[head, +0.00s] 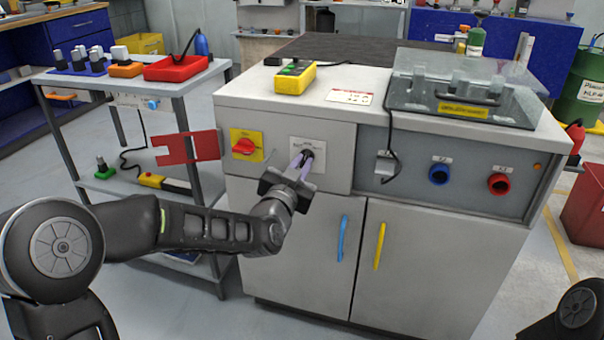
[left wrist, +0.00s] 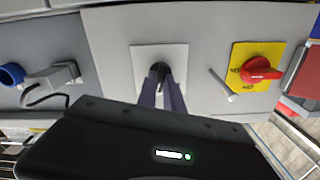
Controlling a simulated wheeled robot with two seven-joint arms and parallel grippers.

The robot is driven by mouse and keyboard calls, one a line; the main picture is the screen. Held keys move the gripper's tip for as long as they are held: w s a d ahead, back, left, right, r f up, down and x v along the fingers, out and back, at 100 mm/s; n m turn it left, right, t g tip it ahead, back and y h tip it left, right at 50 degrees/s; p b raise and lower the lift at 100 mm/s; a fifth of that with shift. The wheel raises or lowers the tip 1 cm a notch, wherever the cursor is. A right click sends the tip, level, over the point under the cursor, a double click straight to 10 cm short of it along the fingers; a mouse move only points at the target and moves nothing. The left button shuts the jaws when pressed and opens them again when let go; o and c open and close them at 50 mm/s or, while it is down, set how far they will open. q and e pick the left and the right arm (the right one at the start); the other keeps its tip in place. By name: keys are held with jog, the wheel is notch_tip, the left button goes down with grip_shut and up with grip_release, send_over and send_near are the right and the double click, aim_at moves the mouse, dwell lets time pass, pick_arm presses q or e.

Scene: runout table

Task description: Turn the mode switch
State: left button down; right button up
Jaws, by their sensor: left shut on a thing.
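The mode switch (left wrist: 158,70) is a small black knob on a light square plate (head: 308,148) on the cabinet's front panel. In the head view the knob is mostly hidden by my left gripper (head: 303,160). My left gripper's purple-grey fingers are at the plate and shut on the knob; the left wrist view shows the fingertips (left wrist: 161,82) on either side of it. My right gripper is not in view; only a dark part of my right arm shows at the lower right.
A red rotary switch on a yellow plate (head: 246,145) sits left of the mode switch, with a red slotted plate (head: 188,148) further left. Blue (head: 439,174) and red (head: 499,184) round fittings are on the right panel. A yellow control box (head: 295,79) lies on top.

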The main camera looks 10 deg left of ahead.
pick_arm(q)
jog(key=n+b, duration=0.7)
jog(key=n, duration=0.1)
jog(key=shift+f, duration=0.2)
jog(key=n+b, duration=0.2)
jog(key=n, duration=0.1)
jog(key=shift+a, duration=0.1)
jog(key=shift+r+n+b, duration=0.1)
jog(key=shift+n+b, duration=0.35)
jog(key=shift+n, duration=0.05)
jog(key=c, duration=1.5)
grip_release()
jog(key=shift+r, duration=0.1)
